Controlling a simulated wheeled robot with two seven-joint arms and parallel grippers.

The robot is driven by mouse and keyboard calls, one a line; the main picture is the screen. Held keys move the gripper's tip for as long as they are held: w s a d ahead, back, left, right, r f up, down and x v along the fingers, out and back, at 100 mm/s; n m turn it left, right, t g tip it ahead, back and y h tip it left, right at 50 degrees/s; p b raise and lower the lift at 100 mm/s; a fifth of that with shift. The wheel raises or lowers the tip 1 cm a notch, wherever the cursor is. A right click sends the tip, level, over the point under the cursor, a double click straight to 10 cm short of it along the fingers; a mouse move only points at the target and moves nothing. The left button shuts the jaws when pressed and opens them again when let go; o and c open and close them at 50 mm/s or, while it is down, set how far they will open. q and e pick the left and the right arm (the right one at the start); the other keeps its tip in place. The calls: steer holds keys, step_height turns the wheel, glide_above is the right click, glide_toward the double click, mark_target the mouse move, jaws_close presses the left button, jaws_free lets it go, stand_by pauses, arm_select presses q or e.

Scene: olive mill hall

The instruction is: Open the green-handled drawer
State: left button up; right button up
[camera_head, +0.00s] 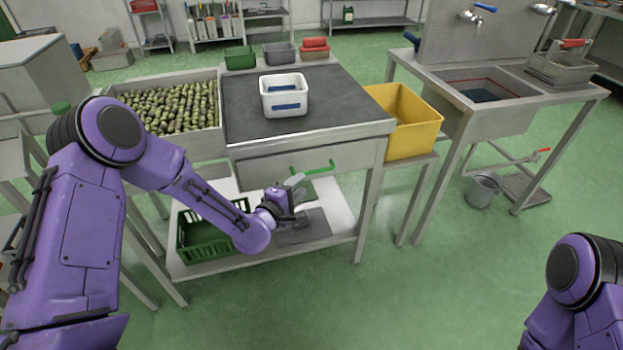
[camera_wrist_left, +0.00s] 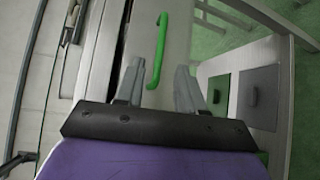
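The drawer front (camera_head: 255,170) is grey metal under the dark-topped table and appears closed. Its green bar handle (camera_head: 320,168) sticks out from the front. My left gripper (camera_head: 297,183) is just in front of the drawer, close to the handle's left part. In the left wrist view the fingers (camera_wrist_left: 158,82) are spread apart, and the green handle (camera_wrist_left: 160,48) lies ahead, with its lower end in line with the gap between them. I cannot tell whether a finger touches it. My right gripper is out of view; only part of that arm shows at the bottom right.
A white bin (camera_head: 284,101) stands on the dark tabletop (camera_head: 335,95). An olive tray (camera_head: 217,140) is at left, a yellow crate (camera_head: 412,140) at right. The lower shelf (camera_head: 340,226) holds a green crate (camera_head: 190,258). Floor in front is clear.

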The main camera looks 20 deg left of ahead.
mark_target(313, 173)
arm_select(q)
steer(key=x, duration=0.7)
steer(key=shift+w+d, duration=0.1)
steer(key=shift+w, duration=0.05)
jaws_close()
